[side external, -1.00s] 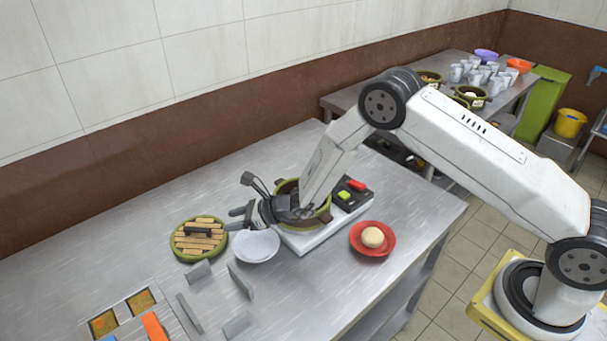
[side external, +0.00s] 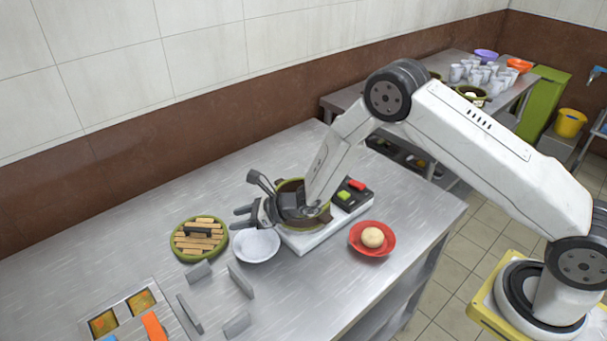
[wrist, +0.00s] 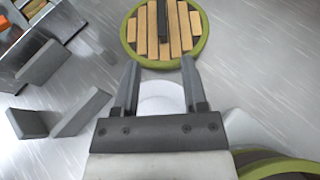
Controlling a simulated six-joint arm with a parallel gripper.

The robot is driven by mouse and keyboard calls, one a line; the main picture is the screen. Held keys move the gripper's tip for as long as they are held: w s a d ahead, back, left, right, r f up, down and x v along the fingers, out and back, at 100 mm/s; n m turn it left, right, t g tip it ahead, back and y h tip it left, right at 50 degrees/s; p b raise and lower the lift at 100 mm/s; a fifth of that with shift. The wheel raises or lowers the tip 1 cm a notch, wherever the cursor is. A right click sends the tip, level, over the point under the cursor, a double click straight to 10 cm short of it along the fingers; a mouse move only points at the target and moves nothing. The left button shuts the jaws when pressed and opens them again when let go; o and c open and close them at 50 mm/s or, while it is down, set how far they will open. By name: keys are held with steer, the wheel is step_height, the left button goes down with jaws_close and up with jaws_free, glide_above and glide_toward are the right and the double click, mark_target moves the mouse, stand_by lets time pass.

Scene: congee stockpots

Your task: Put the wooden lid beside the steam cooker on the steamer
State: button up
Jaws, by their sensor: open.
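The wooden lid (side external: 199,252) lies flat on the steel table, left of the cooker. It is round, with a green rim, wooden slats and a dark bar handle (side external: 197,231). In the wrist view the lid (wrist: 150,42) is beyond my fingertips, at the top. My gripper (side external: 240,217) is open and empty, above the white bowl (side external: 257,247) and pointing toward the lid, apart from it. In the wrist view the gripper (wrist: 161,75) shows its two fingers spread. The steamer (side external: 291,186) sits on the white cooker base (side external: 300,243), partly hidden behind my wrist.
A red plate (side external: 359,247) with a pale bun (side external: 372,237) stands right of the cooker. Grey upright dividers (side external: 240,280) and a tray with orange compartments (side external: 140,301) are at the front left. The table left of the lid is clear.

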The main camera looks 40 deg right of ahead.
steer(key=shift+s+r+n+g, duration=0.3)
steer(key=shift+s+r+n, duration=0.1)
steer(key=shift+n, duration=0.1)
steer(key=s+d+r+n+g+h, duration=0.2)
steer(key=s+d+r+n+h, duration=0.1)
steer(key=s+d+n, duration=0.3)
steer(key=s+d+r+n+g+h, duration=0.2)
steer(key=s+d+r+n, duration=0.3)
steer(key=s+n, duration=0.6)
steer(key=s+d+r+n+g+h, duration=0.2)
steer(key=s+d+r+n+h, duration=0.2)
steer(key=s+d+n, duration=0.3)
steer(key=s+r+n, duration=0.1)
steer(key=s, duration=0.2)
steer(key=shift+s+d+n+h, duration=0.2)
steer(key=shift+d+n+h, duration=0.1)
steer(key=shift+n, duration=0.1)
steer(key=shift+o, duration=0.5)
steer(key=shift+f, duration=0.1)
steer(key=shift+w+a, duration=0.1)
